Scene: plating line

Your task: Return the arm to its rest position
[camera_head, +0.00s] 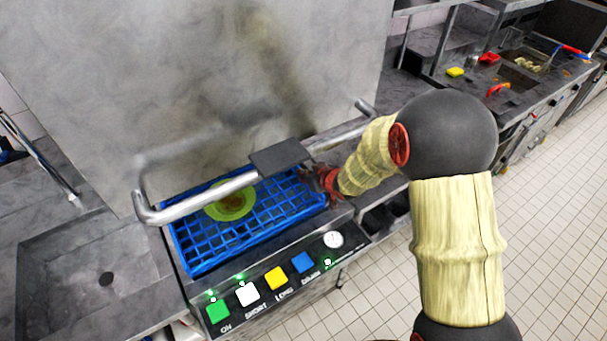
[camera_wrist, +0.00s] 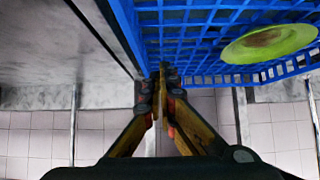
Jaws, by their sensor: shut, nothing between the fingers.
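My arm reaches in from the right in the head view. My gripper (camera_head: 323,182) is at the right end of the blue dish rack (camera_head: 205,253), below the metal handle bar. In the wrist view my gripper (camera_wrist: 161,76) has its fingertips together with nothing between them. They point toward the edge of the blue rack (camera_wrist: 175,37), and I cannot tell whether they touch it. A green plate (camera_head: 231,212) with a brown patch lies in the rack. The plate also shows at the upper right of the wrist view (camera_wrist: 270,43).
A bent metal handle (camera_head: 200,197) with a dark plate (camera_head: 281,157) crosses over the rack. The machine's front panel (camera_head: 262,293) has coloured buttons and a gauge. A sink (camera_head: 85,270) is at left. Counters with a yellow sponge (camera_head: 455,72) stand behind right. Tiled floor at right is clear.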

